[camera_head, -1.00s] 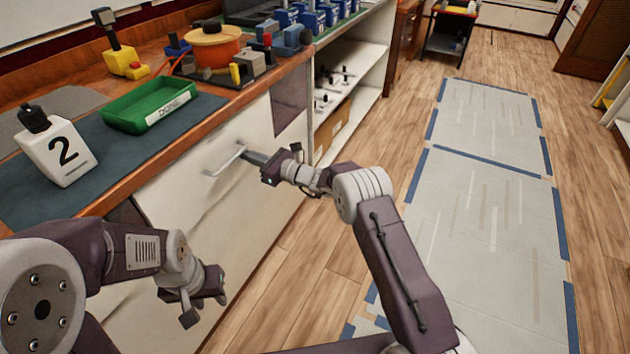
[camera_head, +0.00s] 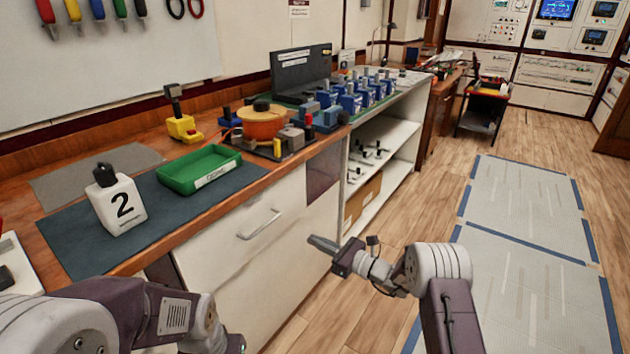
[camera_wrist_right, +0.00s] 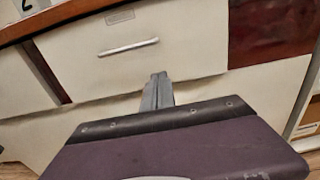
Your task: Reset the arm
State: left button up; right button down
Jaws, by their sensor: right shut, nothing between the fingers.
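My right gripper (camera_head: 322,243) is shut and empty, in front of the cabinet and to the right of the drawer handle (camera_head: 259,224), apart from it. In the right wrist view its closed fingers (camera_wrist_right: 158,88) point at the white cabinet front, below the drawer handle (camera_wrist_right: 128,47). The white drawer (camera_head: 240,221) looks closed. My left arm is at the lower left of the head view; its fingers are out of the picture.
A green tray (camera_head: 188,176), a white block marked 2 (camera_head: 118,206) and an orange round device (camera_head: 262,122) stand on the wooden counter. Open shelves (camera_head: 378,150) are to the right. The wooden floor (camera_head: 400,220) beside the cabinet is clear.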

jog(key=s+a+r+n+g+y, duration=0.1)
jog(key=s+a+r+n, duration=0.15)
jog(key=r, duration=0.35)
jog(key=s+a+r+n+g, duration=0.1)
jog(key=s+r+n+g, duration=0.15)
jog(key=r, duration=0.35)
jog(key=s+a+f+n+g+h, duration=0.1)
jog(key=s+f+n+g+h, duration=0.3)
jog(key=s, duration=0.9)
jog(key=s+d+f+n+g+h, duration=0.1)
jog(key=s+d+f+n+h, duration=0.6)
jog(key=d, duration=0.3)
jog(key=s+d+f+n+g+h, duration=0.2)
jog(key=s+d+f+n+h, duration=0.3)
jog(key=s+d+n, duration=0.4)
notch_tip(320, 180, up, 26)
jog(key=w+d+t+p, duration=0.1)
jog(key=p, duration=2.6)
jog(key=shift+w+d, duration=0.3)
jog(key=shift+w, duration=0.05)
